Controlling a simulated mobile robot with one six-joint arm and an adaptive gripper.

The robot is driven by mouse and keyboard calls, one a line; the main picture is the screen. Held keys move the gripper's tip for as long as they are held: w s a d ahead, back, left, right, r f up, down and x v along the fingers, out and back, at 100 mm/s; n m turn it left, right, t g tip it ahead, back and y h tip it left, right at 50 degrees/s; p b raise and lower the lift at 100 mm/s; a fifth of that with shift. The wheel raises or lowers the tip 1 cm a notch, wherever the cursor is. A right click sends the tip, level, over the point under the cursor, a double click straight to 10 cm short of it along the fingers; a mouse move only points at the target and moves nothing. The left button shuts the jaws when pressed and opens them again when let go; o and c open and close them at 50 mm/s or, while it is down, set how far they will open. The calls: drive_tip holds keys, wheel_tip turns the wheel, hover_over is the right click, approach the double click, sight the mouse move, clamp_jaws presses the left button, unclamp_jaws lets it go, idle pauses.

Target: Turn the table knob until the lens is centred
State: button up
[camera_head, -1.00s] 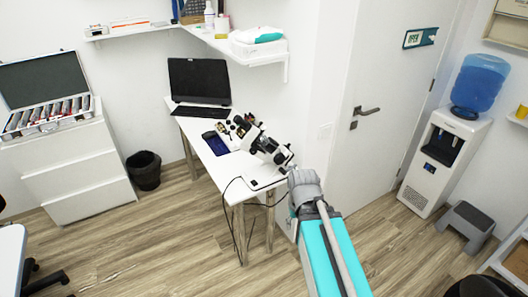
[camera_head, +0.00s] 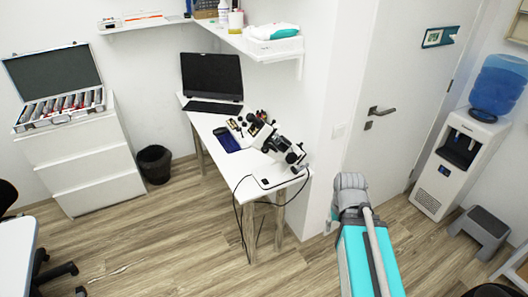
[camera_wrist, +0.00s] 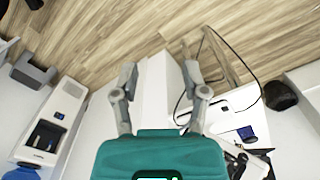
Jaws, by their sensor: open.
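A black-and-white instrument with tubes (camera_head: 280,146) stands at the right end of a white table (camera_head: 207,122). The instrument's dark parts also show at the lower right of the wrist view (camera_wrist: 245,158). I cannot pick out its table knob or its lens at this size. My gripper (camera_wrist: 158,62) is open, with nothing between its two grey fingers, in the wrist view. In the head view my arm ends at the right of the table, apart from the instrument, and its fingers are hidden there.
A water dispenser (camera_head: 455,158) and grey stool (camera_head: 480,232) are further right.

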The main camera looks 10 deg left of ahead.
drive_tip(key=shift+o, duration=0.9)
drive_tip(key=shift+w+f, duration=0.1)
drive_tip(key=shift+o, duration=0.2)
drive_tip(key=shift+w+a+f, duration=0.1)
drive_tip(key=shift+w+a, duration=0.05)
drive_tip(key=w+a+f+n+t+y+b, duration=0.2)
drive_tip(key=w+a+n+t+y+b, duration=0.15)
drive_tip(key=w+a+b, duration=0.3)
drive_tip(key=w+a+f+n+t+y+b, duration=0.2)
drive_tip(key=w+a+f+y+b, duration=0.15)
drive_tip(key=w+a+b, duration=0.35)
drive_tip(key=w+a+r+t+y+b, duration=0.1)
drive_tip(key=w+t+b, duration=0.3)
drive_tip(key=w, duration=0.4)
drive_tip(key=w+a+r+m+t+y+b, duration=0.1)
drive_tip(key=w+a+t+b, duration=0.2)
drive_tip(key=w+t+b, duration=0.2)
drive_tip(key=w, duration=0.2)
drive_tip(key=shift+w+a+y, duration=0.2)
drive_tip(key=shift+w+y, duration=0.2)
drive_tip(key=shift+t, duration=0.25)
